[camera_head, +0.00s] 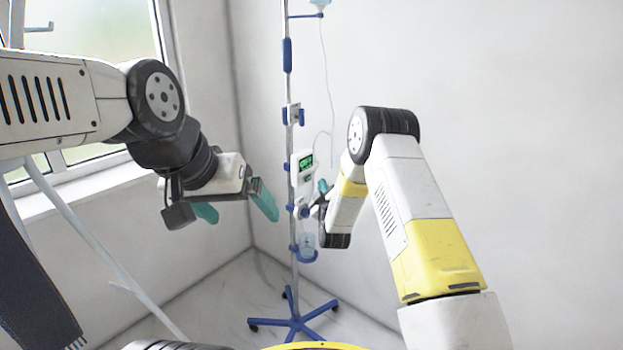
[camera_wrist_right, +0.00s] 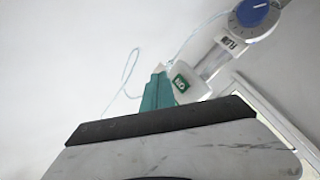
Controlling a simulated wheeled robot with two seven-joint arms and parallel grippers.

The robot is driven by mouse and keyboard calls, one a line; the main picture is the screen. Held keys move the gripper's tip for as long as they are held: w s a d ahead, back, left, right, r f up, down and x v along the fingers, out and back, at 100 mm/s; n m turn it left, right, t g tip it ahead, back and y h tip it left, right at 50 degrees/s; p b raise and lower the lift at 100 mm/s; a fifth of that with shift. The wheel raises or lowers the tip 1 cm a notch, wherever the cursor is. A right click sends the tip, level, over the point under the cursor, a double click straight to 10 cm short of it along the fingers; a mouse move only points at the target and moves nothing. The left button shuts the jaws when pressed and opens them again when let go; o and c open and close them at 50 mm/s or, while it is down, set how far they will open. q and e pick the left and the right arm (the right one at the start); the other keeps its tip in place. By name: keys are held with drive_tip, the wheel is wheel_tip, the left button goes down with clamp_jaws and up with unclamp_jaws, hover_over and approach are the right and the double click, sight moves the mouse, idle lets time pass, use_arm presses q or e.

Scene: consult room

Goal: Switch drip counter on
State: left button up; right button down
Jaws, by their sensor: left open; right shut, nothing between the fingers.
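The drip counter (camera_head: 307,190) is a white unit with a lit green display, fixed to the IV pole at the middle of the head view. My right gripper (camera_head: 323,186) is shut and empty, close to the counter's right side. In the right wrist view its teal fingers (camera_wrist_right: 157,92) are together beside a white part with a small green marked patch (camera_wrist_right: 180,84); I cannot tell whether they touch it. My left gripper (camera_head: 236,206) is open and empty, left of the pole.
The IV pole (camera_head: 287,90) stands on a blue wheeled base (camera_head: 293,323) near the room corner. Thin tubing (camera_head: 328,85) hangs right of the pole. A blue holder (camera_head: 304,254) sits low on the pole. A window and sill (camera_head: 90,190) are at the left.

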drive_tip(key=shift+w+a, duration=0.75)
drive_tip(key=shift+a, duration=0.3)
drive_tip(key=shift+a, duration=0.15)
idle(1.2)
drive_tip(key=shift+w+a, duration=0.2)
drive_tip(key=shift+a, duration=0.05)
drive_tip(key=shift+w+a, duration=0.25)
drive_tip(key=shift+a, duration=0.05)
idle(1.0)
drive_tip(key=shift+s+d, duration=0.1)
drive_tip(key=shift+d, duration=0.05)
drive_tip(key=shift+s+d, duration=0.4)
drive_tip(key=shift+d, duration=0.1)
drive_tip(key=shift+s+d, duration=0.75)
drive_tip(key=shift+d, duration=0.3)
drive_tip(key=shift+s+d, duration=0.7)
drive_tip(key=shift+d, duration=0.3)
drive_tip(key=shift+r, duration=0.15)
